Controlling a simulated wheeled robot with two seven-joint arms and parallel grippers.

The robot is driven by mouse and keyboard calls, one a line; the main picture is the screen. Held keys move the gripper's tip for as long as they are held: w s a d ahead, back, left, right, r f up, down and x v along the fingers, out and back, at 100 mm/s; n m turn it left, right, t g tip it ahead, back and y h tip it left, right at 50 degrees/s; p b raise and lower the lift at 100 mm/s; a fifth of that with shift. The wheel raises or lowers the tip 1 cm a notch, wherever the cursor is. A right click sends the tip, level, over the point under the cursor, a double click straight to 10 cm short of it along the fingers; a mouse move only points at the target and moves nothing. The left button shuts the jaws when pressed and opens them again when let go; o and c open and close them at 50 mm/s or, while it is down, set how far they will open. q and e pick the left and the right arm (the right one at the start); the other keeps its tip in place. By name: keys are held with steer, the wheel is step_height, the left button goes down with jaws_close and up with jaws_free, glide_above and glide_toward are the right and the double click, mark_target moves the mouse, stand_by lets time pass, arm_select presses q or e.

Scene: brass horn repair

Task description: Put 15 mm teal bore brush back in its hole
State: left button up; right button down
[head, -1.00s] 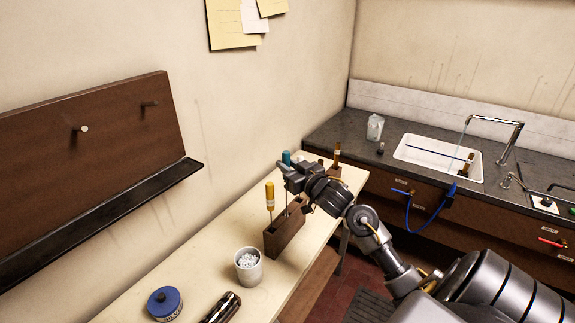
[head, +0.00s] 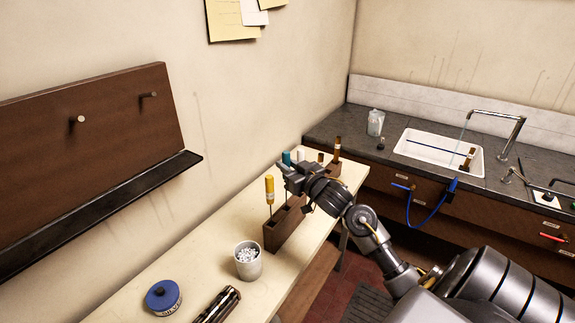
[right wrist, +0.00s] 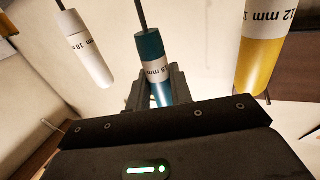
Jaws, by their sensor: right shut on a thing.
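The teal bore brush (head: 286,158) is upright in my right gripper (head: 289,172), its handle top showing above the jaws. In the right wrist view, its teal handle (right wrist: 149,46) carries a white "15 mm" band and sits between the shut fingers (right wrist: 157,88). The gripper is above the long brown wooden rack (head: 291,219) on the bench. The brush's lower end and its hole are hidden in the head view, so I cannot tell whether it is in the hole. My left gripper is not in view.
A yellow "12 mm" brush (head: 269,189) stands close on one side, also in the right wrist view (right wrist: 263,55). A white brush (head: 301,156) (right wrist: 86,50) stands on the other side.

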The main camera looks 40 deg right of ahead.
steer(key=shift+f+b, duration=0.95)
steer(key=shift+f, duration=0.7)
steer(key=c, duration=1.2)
jaws_free()
steer(key=shift+o, duration=0.2)
steer(key=shift+s, duration=0.1)
steer(key=s+b, duration=0.2)
steer(key=s, duration=0.8)
steer(key=shift+s+a+b, duration=0.25)
steer(key=shift+s+b, duration=0.05)
steer(key=shift+s, duration=0.05)
